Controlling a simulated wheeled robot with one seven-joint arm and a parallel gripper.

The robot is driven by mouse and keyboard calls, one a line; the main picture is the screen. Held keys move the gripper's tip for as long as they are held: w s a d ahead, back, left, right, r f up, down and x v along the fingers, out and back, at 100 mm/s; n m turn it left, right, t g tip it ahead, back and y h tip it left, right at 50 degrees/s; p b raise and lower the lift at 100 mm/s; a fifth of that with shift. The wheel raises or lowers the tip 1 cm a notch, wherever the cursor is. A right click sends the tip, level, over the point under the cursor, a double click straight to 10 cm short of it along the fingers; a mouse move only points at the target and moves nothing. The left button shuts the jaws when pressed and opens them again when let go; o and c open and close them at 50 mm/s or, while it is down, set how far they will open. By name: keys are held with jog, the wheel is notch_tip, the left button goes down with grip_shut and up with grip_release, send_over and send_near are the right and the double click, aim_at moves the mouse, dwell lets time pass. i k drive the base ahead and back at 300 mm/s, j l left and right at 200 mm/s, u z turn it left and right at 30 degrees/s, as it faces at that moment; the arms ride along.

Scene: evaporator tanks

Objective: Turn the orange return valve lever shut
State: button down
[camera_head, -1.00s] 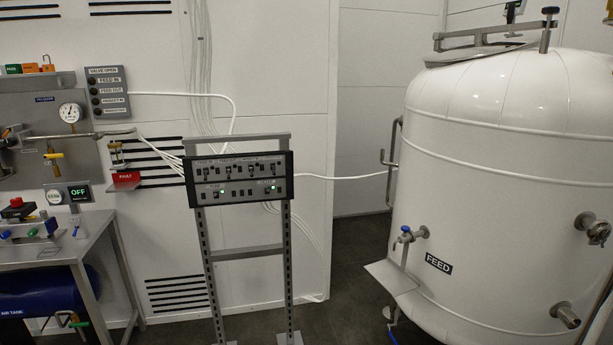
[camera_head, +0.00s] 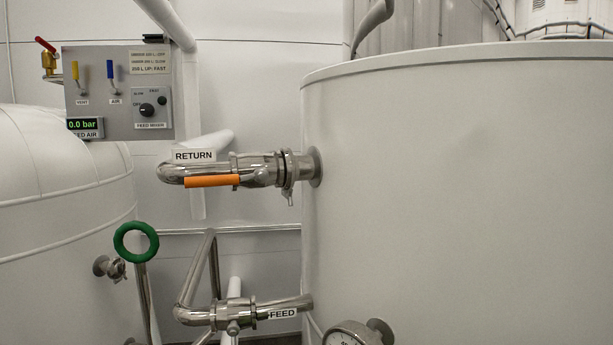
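The orange return valve lever (camera_head: 212,181) sits on the steel return pipe (camera_head: 180,172), just below the RETURN label (camera_head: 194,156). The lever lies nearly level, along the pipe, and points left from the valve body (camera_head: 257,170). The pipe joins the side of a large white tank (camera_head: 450,200) through a clamped fitting (camera_head: 290,173). My gripper is not in view.
A green handwheel (camera_head: 136,242) stands below left of the lever. A FEED pipe (camera_head: 283,310) and a gauge (camera_head: 350,335) are lower down. A grey control panel (camera_head: 118,95) reads 0.0 bar. Another white tank (camera_head: 60,200) stands at left. Space around the lever's left end looks open.

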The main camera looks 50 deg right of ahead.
aim_at(261, 175)
jog(key=z, duration=0.75)
